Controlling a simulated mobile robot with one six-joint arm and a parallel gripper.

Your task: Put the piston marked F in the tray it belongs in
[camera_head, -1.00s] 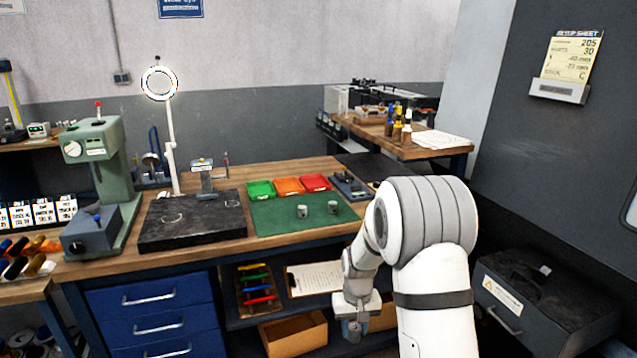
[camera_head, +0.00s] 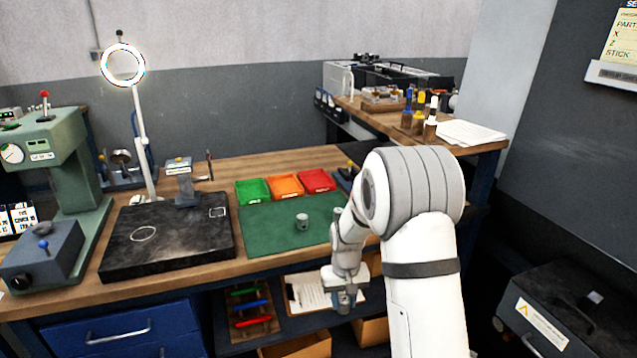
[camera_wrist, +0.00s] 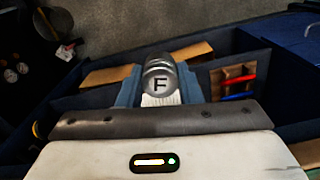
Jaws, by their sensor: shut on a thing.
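My gripper (camera_wrist: 158,88) is shut on a grey metal piston marked F (camera_wrist: 160,78), whose letter faces the wrist camera. In the head view my gripper (camera_head: 343,297) hangs low, in front of the bench edge and below the bench top; the held piston is hard to make out there. A green tray (camera_head: 253,192), an orange tray (camera_head: 286,187) and a red tray (camera_head: 317,181) stand side by side at the back of the green mat (camera_head: 270,236). Their front labels are too small to read. Another grey piston (camera_head: 302,222) stands on the mat.
A black plate (camera_head: 165,240) and a ring lamp (camera_head: 122,65) are left of the mat. My arm covers the mat's right end. A shelf with a clipboard (camera_head: 306,291) and open wooden boxes lies under the bench. A dark toolbox (camera_head: 565,310) stands at right.

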